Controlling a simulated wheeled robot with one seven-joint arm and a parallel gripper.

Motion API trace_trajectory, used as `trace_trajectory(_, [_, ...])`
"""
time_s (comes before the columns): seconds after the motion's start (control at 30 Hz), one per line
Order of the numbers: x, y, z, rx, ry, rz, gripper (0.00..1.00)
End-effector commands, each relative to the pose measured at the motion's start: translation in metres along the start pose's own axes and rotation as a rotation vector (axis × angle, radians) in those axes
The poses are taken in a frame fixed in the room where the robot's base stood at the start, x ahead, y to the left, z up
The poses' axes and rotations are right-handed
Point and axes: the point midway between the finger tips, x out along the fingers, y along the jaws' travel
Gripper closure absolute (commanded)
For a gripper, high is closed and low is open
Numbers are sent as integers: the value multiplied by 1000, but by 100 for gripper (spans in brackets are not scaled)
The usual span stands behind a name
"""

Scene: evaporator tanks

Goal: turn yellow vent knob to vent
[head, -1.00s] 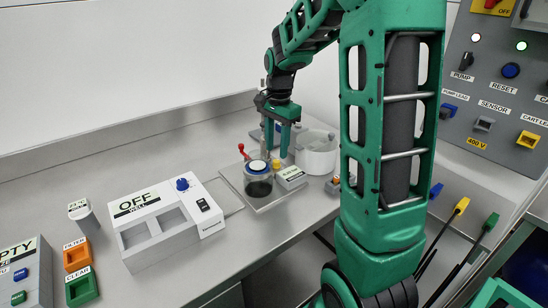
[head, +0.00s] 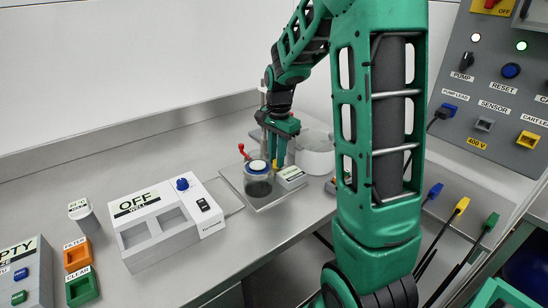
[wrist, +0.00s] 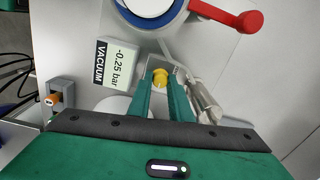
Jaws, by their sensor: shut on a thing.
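The yellow vent knob (wrist: 159,77) sits on a small grey fitting beside the vacuum display. My gripper (wrist: 163,88) is shut on the knob, one green fingertip on each side of it. In the head view my gripper (head: 277,160) points down at the station behind the jar, and only a bit of the yellow knob (head: 275,164) shows there. The vacuum display (wrist: 116,63) reads -0.25 bar. Which way the knob's mark points cannot be told.
A glass jar with a blue-ringed lid (head: 258,180) stands in front of the knob. A red-handled lever (wrist: 238,20) is close by. A white pot (head: 316,155) stands to the right.

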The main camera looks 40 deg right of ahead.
Motion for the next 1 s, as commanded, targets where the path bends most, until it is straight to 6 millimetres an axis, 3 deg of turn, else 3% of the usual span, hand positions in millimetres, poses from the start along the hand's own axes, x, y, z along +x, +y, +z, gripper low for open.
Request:
trace_trajectory(0.37, [-1,-2,0,-114,-1,-6,100])
trace_trajectory(1.0, [-2,-3,-1,-692,-18,-7,100])
